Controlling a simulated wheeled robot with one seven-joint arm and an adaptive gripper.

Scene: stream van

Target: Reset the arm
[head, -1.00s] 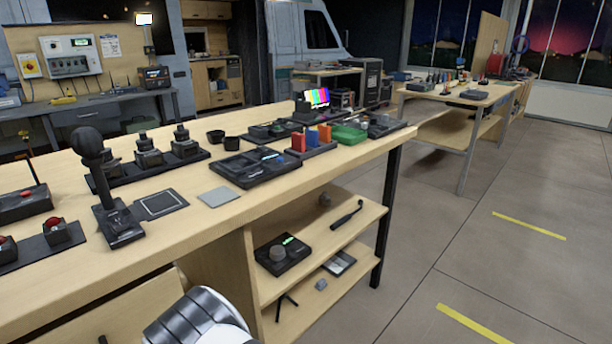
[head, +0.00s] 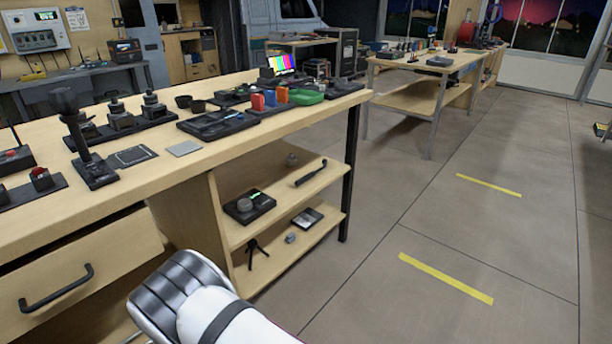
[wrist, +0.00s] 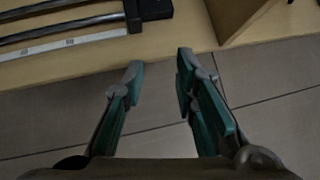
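My gripper (wrist: 158,72) shows in the wrist view with its two teal-padded fingers apart and nothing between them. It hangs over the tiled floor, close to the edge of a wooden shelf board (wrist: 180,40). In the head view part of my white and grey arm (head: 215,305) shows at the bottom, in front of the bench's open shelves. My gripper is not visible in the head view.
The wooden bench (head: 150,185) fills the left, with several devices on top. Below are a drawer with a black handle (head: 58,290) and shelves holding a black knob device (head: 248,206). A second bench (head: 410,98) stands behind.

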